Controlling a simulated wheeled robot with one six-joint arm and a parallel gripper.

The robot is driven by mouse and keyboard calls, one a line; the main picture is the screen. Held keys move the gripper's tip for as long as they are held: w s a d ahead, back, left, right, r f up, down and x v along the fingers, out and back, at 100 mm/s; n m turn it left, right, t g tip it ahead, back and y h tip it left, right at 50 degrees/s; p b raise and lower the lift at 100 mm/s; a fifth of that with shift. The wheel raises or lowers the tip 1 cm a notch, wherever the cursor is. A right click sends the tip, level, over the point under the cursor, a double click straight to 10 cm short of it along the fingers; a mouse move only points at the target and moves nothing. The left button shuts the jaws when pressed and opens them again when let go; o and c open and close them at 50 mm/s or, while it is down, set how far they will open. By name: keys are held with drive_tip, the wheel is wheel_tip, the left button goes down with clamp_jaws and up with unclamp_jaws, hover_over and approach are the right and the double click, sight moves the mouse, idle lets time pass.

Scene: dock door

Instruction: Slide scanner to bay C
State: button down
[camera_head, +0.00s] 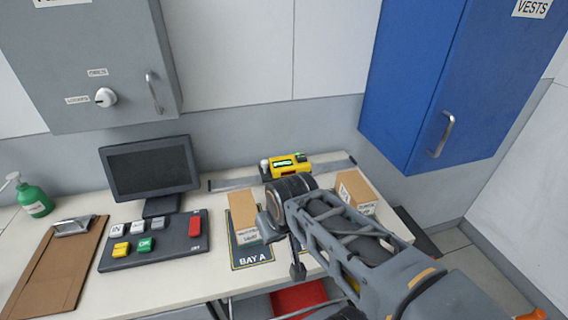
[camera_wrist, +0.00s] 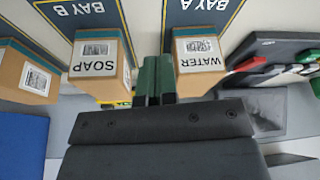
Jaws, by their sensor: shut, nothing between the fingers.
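The yellow scanner (camera_head: 288,166) sits on a grey rail (camera_head: 235,183) along the back of the table, behind the end of my arm in the head view. In the wrist view only a small yellow piece of it (camera_wrist: 118,103) shows beside a box, mostly hidden by my gripper. My gripper (camera_wrist: 156,80) is shut and empty, with its green fingers together between the SOAP and WATER boxes in that view. The fingers are not clear in the head view. The BAY A (camera_head: 252,259) and BAY B (camera_wrist: 68,12) signs are readable. No bay C sign is readable.
The WATER box (camera_wrist: 198,60) and SOAP box (camera_wrist: 97,62) stand at their bays, with another box (camera_wrist: 25,72) at left. A monitor (camera_head: 150,170), key panel (camera_head: 150,246) and clipboard (camera_head: 55,265) lie left. A blue cabinet (camera_head: 450,80) hangs at right.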

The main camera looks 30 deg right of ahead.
drive_tip(key=c, duration=1.8)
unclamp_jaws()
drive_tip(key=shift+o, duration=0.7)
drive_tip(key=shift+w+r, duration=0.2)
drive_tip(key=shift+r, duration=0.05)
drive_tip(key=o, duration=0.5)
drive_tip(key=w+r+n, duration=0.1)
drive_tip(key=w, duration=0.1)
drive_tip(key=w+d+r+n, duration=0.1)
drive_tip(key=w+r, duration=0.1)
drive_tip(key=w+r+n+g+p, duration=0.1)
drive_tip(key=w+r, duration=0.1)
drive_tip(key=shift+w+d+r+y, duration=0.2)
drive_tip(key=shift+w+d+y, duration=0.1)
drive_tip(key=shift+w+d, duration=0.05)
drive_tip(key=shift+c, duration=0.2)
drive_tip(key=o, duration=0.3)
drive_tip(key=w+d+r+n+g+y, duration=0.1)
drive_tip(key=w+d+r+n, duration=0.1)
drive_tip(key=w, duration=0.5)
drive_tip(key=shift+d+r+n, duration=0.25)
drive_tip(key=shift+r+n, duration=0.45)
drive_tip(key=shift+r, duration=0.1)
drive_tip(key=n+g+y+p, duration=0.1)
drive_tip(key=n+y+p, duration=0.15)
drive_tip(key=n, duration=0.65)
approach(265, 161)
drive_tip(key=x, duration=0.9)
drive_tip(key=shift+a+f, duration=0.1)
drive_tip(key=shift+f, duration=0.1)
